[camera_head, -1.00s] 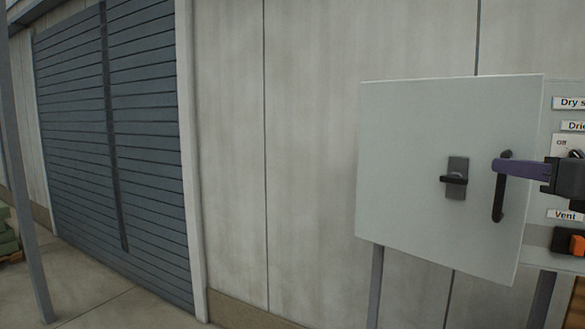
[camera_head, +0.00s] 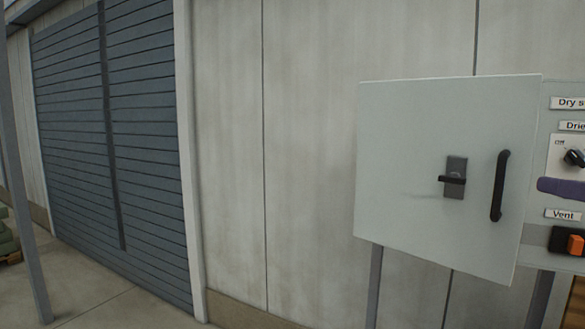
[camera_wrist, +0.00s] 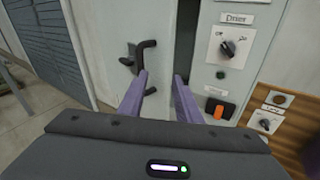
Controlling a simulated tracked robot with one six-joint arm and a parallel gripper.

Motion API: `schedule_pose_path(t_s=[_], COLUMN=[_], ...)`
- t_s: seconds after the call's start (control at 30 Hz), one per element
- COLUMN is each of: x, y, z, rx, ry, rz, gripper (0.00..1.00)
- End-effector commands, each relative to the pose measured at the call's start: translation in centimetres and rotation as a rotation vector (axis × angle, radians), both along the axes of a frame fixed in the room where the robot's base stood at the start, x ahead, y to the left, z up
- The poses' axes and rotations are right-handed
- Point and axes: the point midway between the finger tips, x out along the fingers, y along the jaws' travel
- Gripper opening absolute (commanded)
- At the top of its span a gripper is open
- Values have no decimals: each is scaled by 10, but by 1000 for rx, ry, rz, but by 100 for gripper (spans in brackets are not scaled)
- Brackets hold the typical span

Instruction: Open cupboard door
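The grey cupboard door (camera_head: 405,170) carries a black latch lever (camera_head: 453,180) and a black upright bar handle (camera_head: 499,187). In the wrist view a dark strip (camera_wrist: 187,35) runs between the door's right edge and the panel, so the door looks slightly ajar. My gripper (camera_wrist: 162,76) is open, with its two purple fingers apart and nothing held. In the wrist view the left finger overlaps the lower part of the handle (camera_wrist: 148,45); contact cannot be told. In the head view only a purple finger (camera_head: 562,188) shows, right of the handle.
Right of the door is a labelled panel with a black knob (camera_head: 574,158) and an orange switch (camera_head: 576,245), close to my right finger. A blue-grey shutter (camera_head: 150,120) and pale wall stand left.

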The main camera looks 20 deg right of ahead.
Motion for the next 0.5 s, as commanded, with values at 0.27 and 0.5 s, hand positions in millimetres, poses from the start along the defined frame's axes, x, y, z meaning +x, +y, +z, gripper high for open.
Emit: schedule_pose_path(t_s=[0.27,0.5], x=[13,2], y=[56,61], z=[19,19], rx=[-54,-55], ry=[-5,-6], rz=[82,82], gripper=[31,31])
